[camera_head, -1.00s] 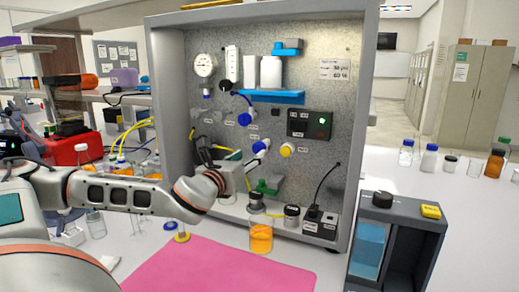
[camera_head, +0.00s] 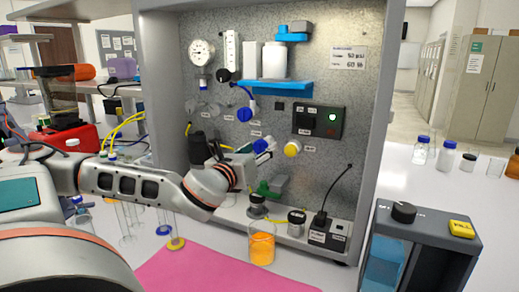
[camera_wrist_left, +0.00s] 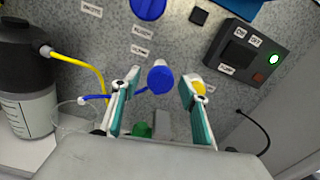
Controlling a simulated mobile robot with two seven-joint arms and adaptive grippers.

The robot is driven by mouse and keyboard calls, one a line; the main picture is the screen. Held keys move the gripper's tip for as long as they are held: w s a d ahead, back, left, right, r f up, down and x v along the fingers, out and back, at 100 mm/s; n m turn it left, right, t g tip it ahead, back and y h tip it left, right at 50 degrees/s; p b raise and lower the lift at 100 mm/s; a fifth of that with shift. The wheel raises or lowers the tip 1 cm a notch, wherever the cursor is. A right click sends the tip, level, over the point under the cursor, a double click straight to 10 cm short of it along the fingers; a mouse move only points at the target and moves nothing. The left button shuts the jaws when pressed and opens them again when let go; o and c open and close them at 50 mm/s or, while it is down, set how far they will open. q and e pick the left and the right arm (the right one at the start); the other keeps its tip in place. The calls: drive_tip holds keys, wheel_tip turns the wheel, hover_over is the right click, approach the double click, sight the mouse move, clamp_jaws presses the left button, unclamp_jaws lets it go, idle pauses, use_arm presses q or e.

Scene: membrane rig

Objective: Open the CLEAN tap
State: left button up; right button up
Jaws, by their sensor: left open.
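A small blue tap knob (camera_head: 262,146) sits on the grey panel at its lower middle, left of a yellow knob (camera_head: 292,149). In the left wrist view, this blue knob (camera_wrist_left: 160,80) shows between the fingertips of my left gripper (camera_wrist_left: 160,88), which is open with a gap on each side. The yellow knob also shows there (camera_wrist_left: 198,87), partly behind the right finger. In the head view my left gripper (camera_head: 254,158) partly hides the blue knob. The small labels are too blurred to tell which tap is CLEAN. My right gripper is not in view.
A larger blue knob (camera_head: 244,114) is above, under a blue shelf (camera_head: 275,88). A black switch box (camera_head: 317,121) with a green light is at right. A beaker of orange liquid (camera_head: 262,247) stands below, by a pink mat (camera_head: 215,272). A dark-topped bottle (camera_wrist_left: 25,85) is at left.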

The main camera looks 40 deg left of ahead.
use_arm(q)
drive_tip(key=shift+s, duration=0.1)
drive_tip(key=c, duration=1.1)
